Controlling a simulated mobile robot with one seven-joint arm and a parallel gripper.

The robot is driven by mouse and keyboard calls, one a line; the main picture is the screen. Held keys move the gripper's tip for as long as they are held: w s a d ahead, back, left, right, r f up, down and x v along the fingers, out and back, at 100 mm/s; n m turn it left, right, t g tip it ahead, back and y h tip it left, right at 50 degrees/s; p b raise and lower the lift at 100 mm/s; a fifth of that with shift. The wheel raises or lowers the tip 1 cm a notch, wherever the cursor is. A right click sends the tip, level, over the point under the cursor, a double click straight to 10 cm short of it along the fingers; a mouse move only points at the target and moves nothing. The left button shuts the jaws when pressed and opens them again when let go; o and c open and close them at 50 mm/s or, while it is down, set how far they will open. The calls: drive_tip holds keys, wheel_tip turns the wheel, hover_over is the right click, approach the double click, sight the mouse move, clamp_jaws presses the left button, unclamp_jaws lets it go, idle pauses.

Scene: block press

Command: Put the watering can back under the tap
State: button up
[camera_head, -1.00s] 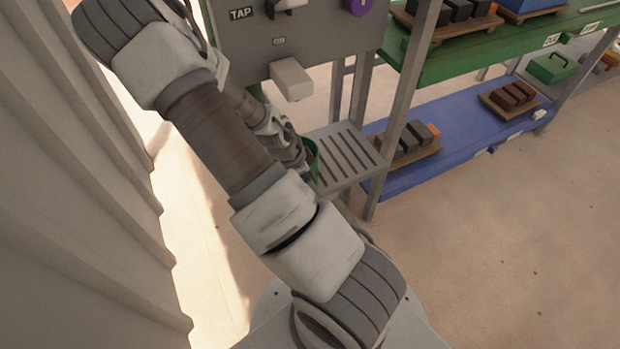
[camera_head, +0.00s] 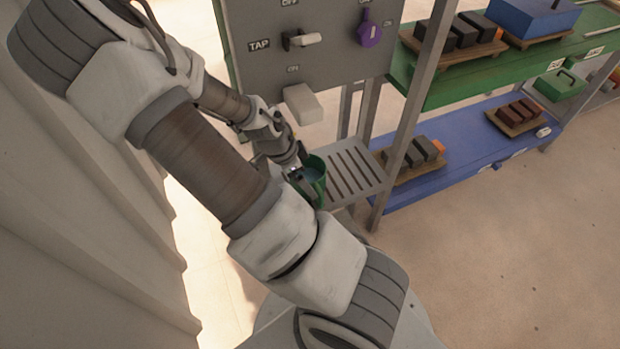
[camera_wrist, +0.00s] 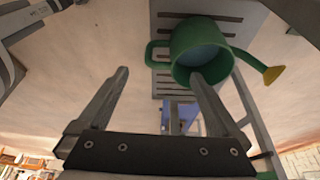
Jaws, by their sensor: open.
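The green watering can (camera_head: 318,190) stands at the left edge of the slotted grate (camera_head: 352,165), below and near the pale tap spout (camera_head: 303,104). In the wrist view the can (camera_wrist: 185,50) shows its open top with a bluish surface inside, its handle at left and a yellow rose at right. My gripper (camera_head: 292,174) is beside the can, partly hidden by my arm. In the wrist view my gripper (camera_wrist: 160,75) is open. Its right finger overlaps the can's rim, and the handle appears between the fingertips. I cannot tell whether they touch.
The grey panel (camera_head: 240,70) marked TAP carries a lever (camera_head: 302,40) and a purple knob (camera_head: 370,33). A green shelf (camera_head: 425,88) and a blue shelf (camera_head: 455,170) with dark blocks stand at right. A ribbed pale wall (camera_head: 80,240) is at left. Floor at right is clear.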

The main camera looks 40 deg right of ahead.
drive_tip(key=a+r+n+t+y, duration=0.3)
drive_tip(key=a+r+n+y, duration=0.3)
drive_tip(key=a+r+n, duration=0.7)
drive_tip(key=s+a+r+n+t+h, duration=0.1)
drive_tip(key=s+r+n, duration=0.3)
drive_tip(key=r, duration=0.5)
drive_tip(key=s+a+r+n+t+h, duration=0.1)
drive_tip(key=s+r+n, duration=0.3)
drive_tip(key=r, duration=0.5)
drive_tip(key=shift+s+a+r+t, duration=0.3)
drive_tip(key=shift+s+a+t, duration=0.3)
drive_tip(key=shift+a+t, duration=0.15)
wheel_tip(320, 180, up, 17)
drive_tip(key=p, duration=1.7)
drive_tip(key=shift+f, duration=0.1)
